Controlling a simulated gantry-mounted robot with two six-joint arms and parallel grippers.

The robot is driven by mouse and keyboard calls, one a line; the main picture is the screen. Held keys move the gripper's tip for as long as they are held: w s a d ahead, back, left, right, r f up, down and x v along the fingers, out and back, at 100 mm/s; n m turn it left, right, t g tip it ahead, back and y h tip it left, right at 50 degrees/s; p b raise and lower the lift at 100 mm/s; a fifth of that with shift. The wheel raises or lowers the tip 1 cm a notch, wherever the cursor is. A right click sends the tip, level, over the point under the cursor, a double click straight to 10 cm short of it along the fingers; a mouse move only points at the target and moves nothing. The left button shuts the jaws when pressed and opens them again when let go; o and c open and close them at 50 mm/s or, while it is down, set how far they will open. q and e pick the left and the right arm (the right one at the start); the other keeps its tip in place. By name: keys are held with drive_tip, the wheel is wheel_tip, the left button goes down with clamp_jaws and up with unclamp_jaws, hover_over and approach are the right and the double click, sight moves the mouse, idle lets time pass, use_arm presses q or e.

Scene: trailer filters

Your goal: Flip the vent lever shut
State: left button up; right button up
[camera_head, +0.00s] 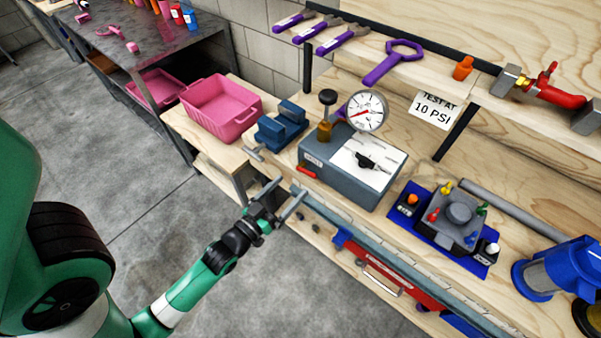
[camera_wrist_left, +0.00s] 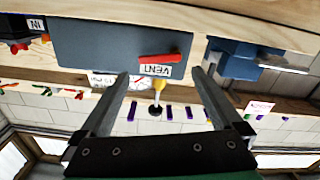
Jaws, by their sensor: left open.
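The red vent lever (camera_head: 306,171) is on the front of the grey test box (camera_head: 348,180), low at its left end. In the left wrist view, which is upside down, the red lever (camera_wrist_left: 160,58) lies nearly level beside the VENT label (camera_wrist_left: 156,71). My left gripper (camera_head: 284,192) is open and empty, just in front of the bench edge and a little left of the lever. In the left wrist view the lever shows between its two spread fingers, apart from them. My right gripper is not in view.
A pressure gauge (camera_head: 364,111) and a black knob (camera_head: 327,97) stand on the box. A blue vise (camera_head: 282,125) and a pink bin (camera_head: 221,106) are left of it. A blue tray with a grey fitting (camera_head: 459,214) sits right. The floor in front is clear.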

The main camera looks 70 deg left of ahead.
sight(305, 172)
use_arm(q)
drive_tip(key=x, duration=0.5)
drive_tip(key=shift+w+a, duration=0.2)
drive_tip(key=shift+w, duration=0.15)
drive_tip(key=c, duration=1.1)
drive_tip(key=m, duration=0.2)
drive_tip(key=shift+d+f+m+b, duration=0.1)
drive_tip(key=shift+f+m+b, duration=0.2)
drive_tip(key=shift+m+b, duration=0.1)
drive_tip(key=o, duration=1.1)
